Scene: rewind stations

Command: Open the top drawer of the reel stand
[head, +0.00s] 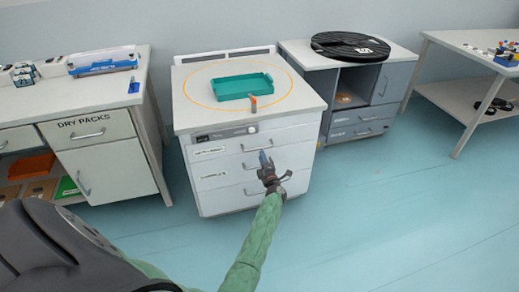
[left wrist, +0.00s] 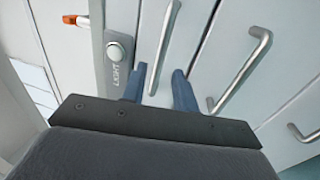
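The white drawer cabinet (head: 222,185) stands in the middle of the head view, with a top drawer and more drawers below, all looking flush. My left gripper (head: 264,158) is in front of its top drawer handle (head: 257,147). In the left wrist view the fingers (left wrist: 159,88) are apart, and the top drawer's bar handle (left wrist: 165,45) runs down to between them. I cannot tell whether they touch it. No label names the reel stand; a grey cabinet (head: 362,119) to the right carries a black reel (head: 335,47). My right gripper is not seen.
A teal tray (head: 241,92) sits inside a yellow ring on the white cabinet's top. Lower handles (left wrist: 240,70) lie close by in the left wrist view. A white bench marked DRY PACKS (head: 105,165) stands at left. The blue floor (head: 400,220) at right is clear.

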